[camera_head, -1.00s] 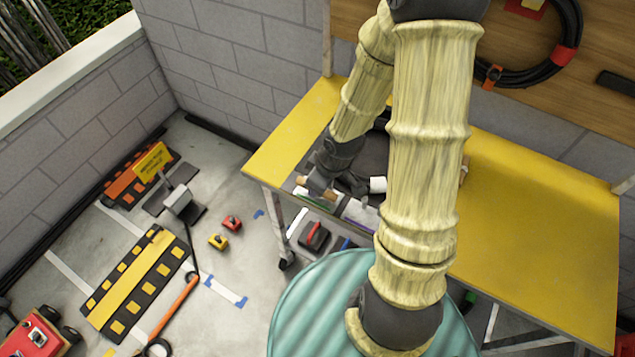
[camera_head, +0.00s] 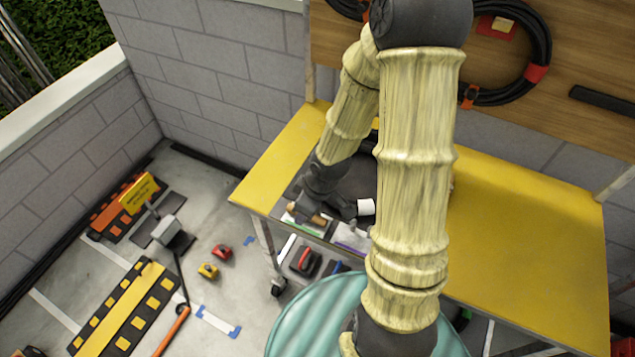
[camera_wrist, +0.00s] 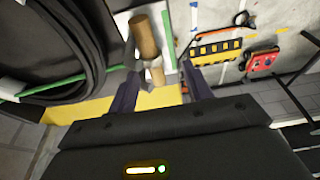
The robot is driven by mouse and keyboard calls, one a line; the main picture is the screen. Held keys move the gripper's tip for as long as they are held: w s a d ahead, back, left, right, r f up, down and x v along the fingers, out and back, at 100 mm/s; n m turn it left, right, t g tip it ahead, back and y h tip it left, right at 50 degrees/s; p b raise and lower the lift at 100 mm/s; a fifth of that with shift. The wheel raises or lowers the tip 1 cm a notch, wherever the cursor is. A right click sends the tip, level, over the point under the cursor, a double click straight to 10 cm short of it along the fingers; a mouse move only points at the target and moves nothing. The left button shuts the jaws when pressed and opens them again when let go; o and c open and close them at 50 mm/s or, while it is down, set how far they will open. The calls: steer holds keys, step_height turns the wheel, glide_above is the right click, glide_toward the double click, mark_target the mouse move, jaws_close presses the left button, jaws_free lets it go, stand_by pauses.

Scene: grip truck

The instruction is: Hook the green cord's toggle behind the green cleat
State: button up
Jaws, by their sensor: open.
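A brown wooden cylinder (camera_wrist: 145,37), which looks like the toggle, lies just ahead of my gripper (camera_wrist: 160,78) in the wrist view. A thin green line (camera_wrist: 95,76), likely the green cord, crosses the black coil at left. A green strip (camera_wrist: 168,42) runs along a white surface beside the cylinder; I cannot tell if it is the cleat. In the head view, my gripper (camera_head: 328,203) is low over the table's left front, with a brown piece (camera_head: 306,217) by it.
The yellow tabletop (camera_head: 530,235) is clear at right. A white cylinder (camera_head: 365,207) stands near my gripper. A black coil (camera_wrist: 65,45) fills the wrist view's upper left.

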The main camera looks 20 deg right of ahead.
steer(key=p+v, duration=0.9)
steer(key=v, duration=0.7)
steer(key=shift+s+r, duration=0.1)
stand_by(0.5)
step_height(320, 180, up, 6)
steer(key=s+m+h, duration=0.1)
steer(key=m+h, duration=0.1)
steer(key=m, duration=0.7)
steer(key=shift+s+a, duration=0.25)
steer(key=shift+s, duration=0.05)
stand_by(0.8)
steer(key=c, duration=0.3)
steer(key=shift+w, duration=0.15)
